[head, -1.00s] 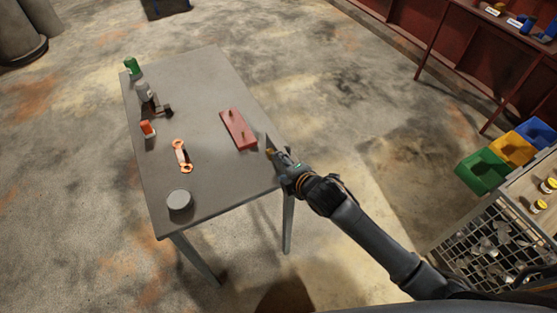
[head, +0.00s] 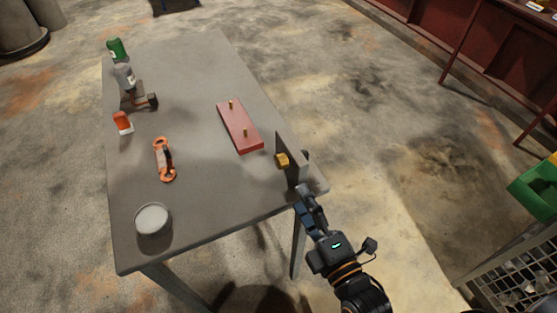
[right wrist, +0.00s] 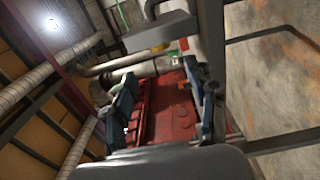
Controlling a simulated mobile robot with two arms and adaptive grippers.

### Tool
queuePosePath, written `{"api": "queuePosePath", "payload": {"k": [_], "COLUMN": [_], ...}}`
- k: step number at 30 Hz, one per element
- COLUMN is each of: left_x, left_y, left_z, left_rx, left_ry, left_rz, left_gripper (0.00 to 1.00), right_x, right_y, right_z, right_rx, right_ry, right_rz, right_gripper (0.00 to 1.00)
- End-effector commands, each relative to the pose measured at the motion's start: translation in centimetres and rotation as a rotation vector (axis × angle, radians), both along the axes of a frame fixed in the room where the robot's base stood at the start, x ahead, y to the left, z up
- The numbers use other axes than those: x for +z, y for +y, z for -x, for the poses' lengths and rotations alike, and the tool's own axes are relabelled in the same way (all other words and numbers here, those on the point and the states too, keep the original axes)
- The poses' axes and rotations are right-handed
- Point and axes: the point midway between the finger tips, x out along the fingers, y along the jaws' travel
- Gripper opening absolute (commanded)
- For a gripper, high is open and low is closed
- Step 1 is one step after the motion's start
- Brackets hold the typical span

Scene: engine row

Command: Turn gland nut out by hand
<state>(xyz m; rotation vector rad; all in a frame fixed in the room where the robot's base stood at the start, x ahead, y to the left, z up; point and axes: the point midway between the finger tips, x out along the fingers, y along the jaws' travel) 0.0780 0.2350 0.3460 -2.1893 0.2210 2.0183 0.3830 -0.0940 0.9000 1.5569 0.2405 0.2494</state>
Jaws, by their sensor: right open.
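A brass-coloured nut (head: 283,160) sticks out from the left face of an upright grey plate (head: 298,168) at the table's right edge. I take it to be the gland nut. My right gripper (head: 304,192) is just below and in front of the plate, its tips hard to make out in the head view. In the right wrist view my right gripper (right wrist: 165,100) is open, blue fingers apart, nothing held between them. A grey block (right wrist: 160,30) with a yellowish bit (right wrist: 160,48) shows above the fingers, apparently the plate and nut. My left gripper is not in view.
The grey table (head: 190,90) holds a red board (head: 238,127) with two brass pegs, an orange-ended tool (head: 163,160), a round tin (head: 153,220), an orange-capped container (head: 122,122) and bottles (head: 117,50) at the far left. Its middle is clear. A red engine-like body (right wrist: 165,105) shows far behind the fingers.

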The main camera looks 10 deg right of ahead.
Motion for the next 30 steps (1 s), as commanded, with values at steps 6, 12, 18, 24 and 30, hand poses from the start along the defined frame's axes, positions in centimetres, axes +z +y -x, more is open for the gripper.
{"api": "queuePosePath", "payload": {"k": [6, 12, 18, 24, 30], "left_x": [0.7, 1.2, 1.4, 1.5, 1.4], "left_y": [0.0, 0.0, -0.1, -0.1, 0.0], "left_z": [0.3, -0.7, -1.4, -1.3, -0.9], "left_rx": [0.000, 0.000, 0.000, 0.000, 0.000], "left_ry": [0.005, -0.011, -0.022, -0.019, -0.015], "left_rz": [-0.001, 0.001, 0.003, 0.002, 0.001], "left_gripper": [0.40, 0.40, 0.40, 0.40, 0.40], "right_x": [0.4, 0.3, 0.2, 0.1, 0.1], "right_y": [1.4, 2.7, 3.5, 3.8, 3.8], "right_z": [-4.4, -8.3, -10.7, -11.5, -11.5], "right_rx": [0.000, 0.000, 0.001, 0.002, 0.002], "right_ry": [-0.003, -0.002, 0.000, 0.001, 0.001], "right_rz": [-0.003, -0.003, -0.001, -0.001, -0.001], "right_gripper": [0.57, 0.57, 0.57, 0.57, 0.57]}}
